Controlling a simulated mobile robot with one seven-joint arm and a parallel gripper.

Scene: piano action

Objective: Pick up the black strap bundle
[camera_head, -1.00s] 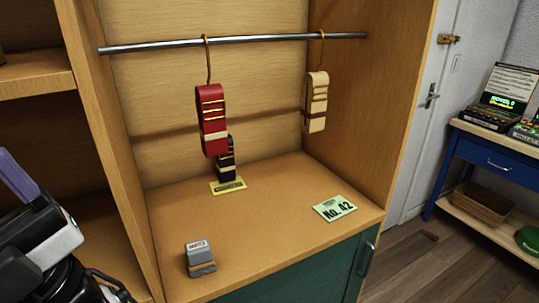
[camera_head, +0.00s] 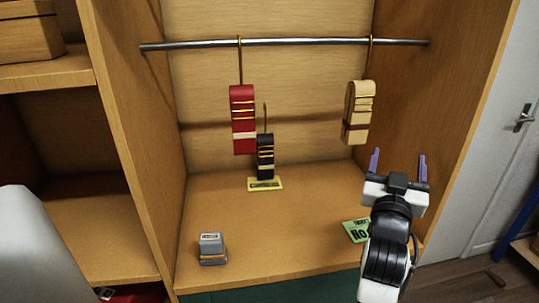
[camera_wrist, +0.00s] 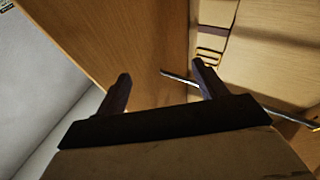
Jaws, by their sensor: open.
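The black strap bundle (camera_head: 265,160) has gold bands and stands upright at the back of the cabinet shelf, on or just behind a yellow label plate (camera_head: 265,184). A hook rises from its top. It is behind and below the red strap bundle (camera_head: 243,120), which hangs from the rod. My gripper (camera_head: 398,163) is open and empty at the right front of the cabinet, well right of the black bundle. Its two fingers also show in the wrist view (camera_wrist: 163,82), spread apart with nothing between them. I do not make out the black bundle in the wrist view.
A tan strap bundle (camera_head: 359,112) hangs from the metal rod (camera_head: 300,43) on the right, near my gripper. A grey stamp-like block (camera_head: 211,248) stands at the shelf's front left. A green ticket (camera_head: 356,230) lies partly behind my arm. The shelf's middle (camera_head: 290,235) is clear.

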